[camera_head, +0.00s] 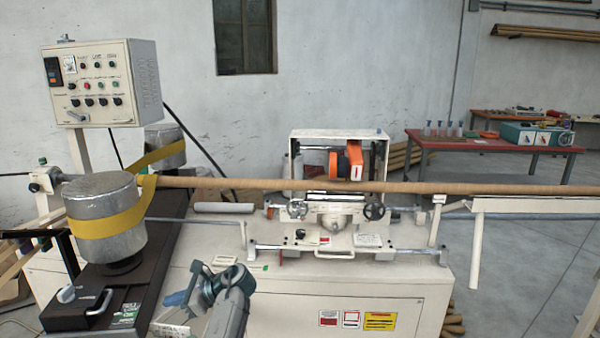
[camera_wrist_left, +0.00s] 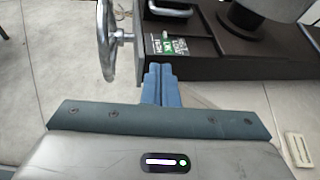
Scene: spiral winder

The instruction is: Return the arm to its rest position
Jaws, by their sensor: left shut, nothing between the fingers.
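My left gripper (camera_head: 178,299) is in front of the winding machine, below and right of the near belt drum, at the lower middle of the head view. Its blue fingers also show in the left wrist view (camera_wrist_left: 160,82), pressed together with nothing between them. They point toward the machine's dark base (camera_wrist_left: 215,58), and a strip of floor shows around them. My left arm comes up from the bottom edge of the head view. My right gripper is in neither view.
The winding machine (camera_head: 340,285) fills the middle, with a metal drum (camera_head: 100,200), a yellow belt (camera_head: 120,222) and a long brown tube (camera_head: 470,188). A metal handwheel (camera_wrist_left: 108,40) stands left of my fingers. A control box (camera_head: 95,80) stands behind, and a red table (camera_head: 485,143) at the right.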

